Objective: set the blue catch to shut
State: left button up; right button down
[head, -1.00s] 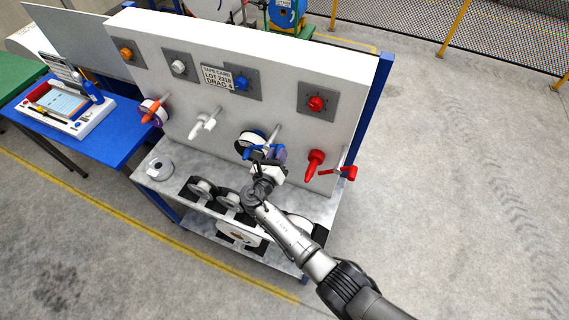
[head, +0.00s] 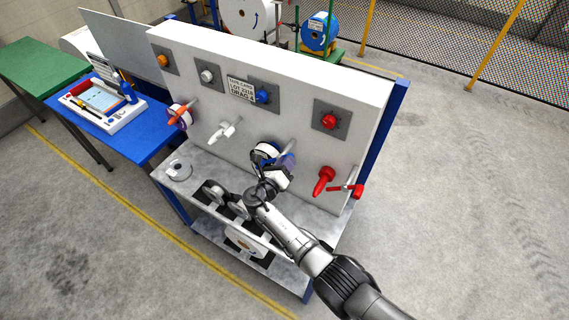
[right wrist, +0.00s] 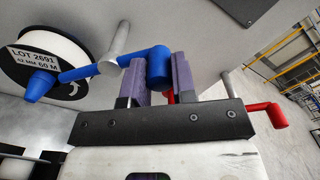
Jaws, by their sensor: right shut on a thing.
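The blue catch (right wrist: 158,66) is a bar with a round knob at its end, mounted at the tip of a grey post (right wrist: 118,42). In the right wrist view its other end reaches to a blue cone (right wrist: 41,85) in front of a white reel; I cannot tell whether they touch. My right gripper (right wrist: 158,78) is shut on the knob, with a purple finger pad on each side. In the head view my right gripper (head: 286,163) is at the panel and hides most of the catch. My left gripper is not in view.
A red catch (head: 347,188) and red cone (head: 323,181) are close to the right of my gripper. A white lever (head: 222,132) and orange lever (head: 177,117) are to the left. Reels stand on the grey shelf (head: 200,170) below. Open floor (head: 450,200) lies to the right.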

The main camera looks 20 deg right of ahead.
jog(key=c, duration=0.9)
grip_release()
jog(key=shift+c, duration=0.2)
jog(key=shift+a, duration=0.1)
jog(key=b+v, duration=0.1)
jog(key=v, duration=1.2)
jog(key=shift+s, duration=0.35)
jog(key=shift+a, duration=0.15)
